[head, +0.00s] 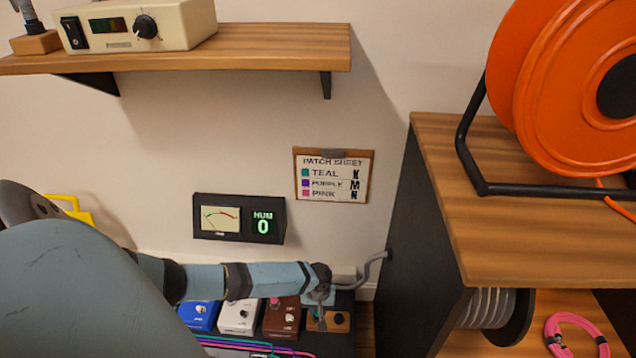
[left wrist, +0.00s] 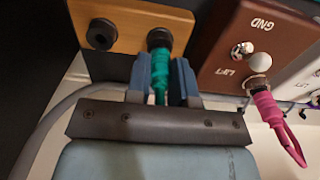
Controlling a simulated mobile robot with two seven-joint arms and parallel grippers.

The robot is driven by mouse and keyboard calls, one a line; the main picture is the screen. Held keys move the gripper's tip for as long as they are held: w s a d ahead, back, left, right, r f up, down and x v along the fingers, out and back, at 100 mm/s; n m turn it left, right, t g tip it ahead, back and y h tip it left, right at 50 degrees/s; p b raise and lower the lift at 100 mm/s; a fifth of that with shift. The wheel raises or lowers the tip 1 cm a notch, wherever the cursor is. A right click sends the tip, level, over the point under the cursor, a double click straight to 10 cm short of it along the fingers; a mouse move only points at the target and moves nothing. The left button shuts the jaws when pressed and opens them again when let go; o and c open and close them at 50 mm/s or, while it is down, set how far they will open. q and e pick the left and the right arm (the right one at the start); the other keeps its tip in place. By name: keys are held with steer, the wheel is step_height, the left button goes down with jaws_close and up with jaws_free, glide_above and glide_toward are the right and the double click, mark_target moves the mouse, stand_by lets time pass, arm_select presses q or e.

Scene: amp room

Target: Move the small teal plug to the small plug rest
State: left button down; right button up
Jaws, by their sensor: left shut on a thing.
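The small teal plug (left wrist: 160,68) is between the two blue fingers of my left gripper (left wrist: 161,85) in the left wrist view. The gripper is shut on it. The plug's far end meets the right one of two black sockets in the wooden plug rest (left wrist: 130,22); I cannot tell how deep it sits. The left socket (left wrist: 102,33) is empty. In the head view my left gripper (head: 319,297) is over the plug rest (head: 341,327), at the right end of the pedal row, and hides the plug. My right gripper is not in view.
A brown pedal (head: 281,318) stands beside the rest, with a pink plug (left wrist: 268,105) at its jack. White (head: 237,317) and blue (head: 199,315) pedals stand further left. A dark cabinet side (head: 395,250) rises close on the right. A grey cable (head: 376,268) runs near the gripper.

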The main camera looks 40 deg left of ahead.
arm_select(q)
steer(key=c, duration=0.9)
jaws_free()
steer(key=shift+r, duration=0.2)
step_height(320, 180, up, 2)
steer(key=shift+r+p, duration=0.2)
steer(key=shift+p, duration=0.75)
step_height(320, 180, up, 6)
steer(key=p, duration=0.3)
steer(key=shift+r+p, duration=1.45)
steer(key=shift+r, duration=1.05)
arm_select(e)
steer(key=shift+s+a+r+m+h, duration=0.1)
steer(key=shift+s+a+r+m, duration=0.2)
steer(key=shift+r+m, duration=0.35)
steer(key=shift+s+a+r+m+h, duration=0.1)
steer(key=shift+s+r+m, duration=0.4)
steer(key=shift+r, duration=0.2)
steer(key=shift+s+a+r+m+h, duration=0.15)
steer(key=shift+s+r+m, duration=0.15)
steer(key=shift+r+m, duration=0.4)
